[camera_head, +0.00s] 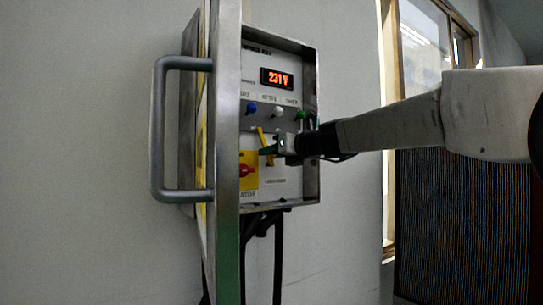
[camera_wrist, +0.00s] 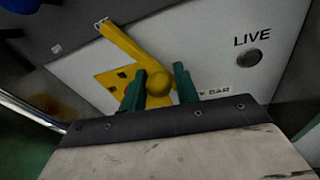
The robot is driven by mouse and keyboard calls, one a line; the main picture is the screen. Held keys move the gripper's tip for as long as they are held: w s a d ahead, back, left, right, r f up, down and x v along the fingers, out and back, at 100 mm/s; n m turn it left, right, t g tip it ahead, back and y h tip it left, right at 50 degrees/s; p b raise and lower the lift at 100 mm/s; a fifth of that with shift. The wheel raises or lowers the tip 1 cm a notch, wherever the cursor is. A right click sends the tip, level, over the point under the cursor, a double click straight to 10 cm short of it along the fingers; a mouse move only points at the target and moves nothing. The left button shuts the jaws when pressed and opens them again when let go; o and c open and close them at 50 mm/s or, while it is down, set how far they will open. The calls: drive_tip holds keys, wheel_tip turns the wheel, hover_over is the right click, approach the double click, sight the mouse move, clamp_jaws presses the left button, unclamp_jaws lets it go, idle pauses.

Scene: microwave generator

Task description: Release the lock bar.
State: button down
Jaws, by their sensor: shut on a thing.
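The lock bar is a yellow bar (camera_head: 261,136) on the panel inside the open metal box. In the wrist view the bar (camera_wrist: 122,43) slants from the upper left down to a round yellow knob (camera_wrist: 159,82). My gripper (camera_head: 268,150) reaches in from the right in the head view, its tips at the bar. In the wrist view its green fingers (camera_wrist: 159,90) stand on both sides of the knob and are shut on it. The gripper hides part of the bar's lower end and some nearby lettering.
The open door's edge (camera_head: 226,150) with a grey handle (camera_head: 158,130) stands left of the panel. A yellow plate with a red switch (camera_head: 247,170) lies close to the bar. A lit display (camera_head: 277,78) reads 231 V, above several small knobs. Cables hang below the box.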

drive_tip(key=m, duration=0.2)
drive_tip(key=m+y, duration=0.1)
drive_tip(key=m, duration=0.1)
drive_tip(key=shift+w+d+f, duration=0.15)
drive_tip(key=shift+w+d, duration=0.15)
drive_tip(key=shift+d, duration=0.05)
idle(0.5)
drive_tip(key=c, duration=1.2)
unclamp_jaws()
drive_tip(key=shift+d+r+m, duration=0.2)
drive_tip(key=shift+m, duration=0.1)
drive_tip(key=v, duration=0.7)
drive_tip(key=shift+s+d+f, duration=0.1)
drive_tip(key=shift+s+d, duration=0.1)
drive_tip(key=shift+s, duration=0.1)
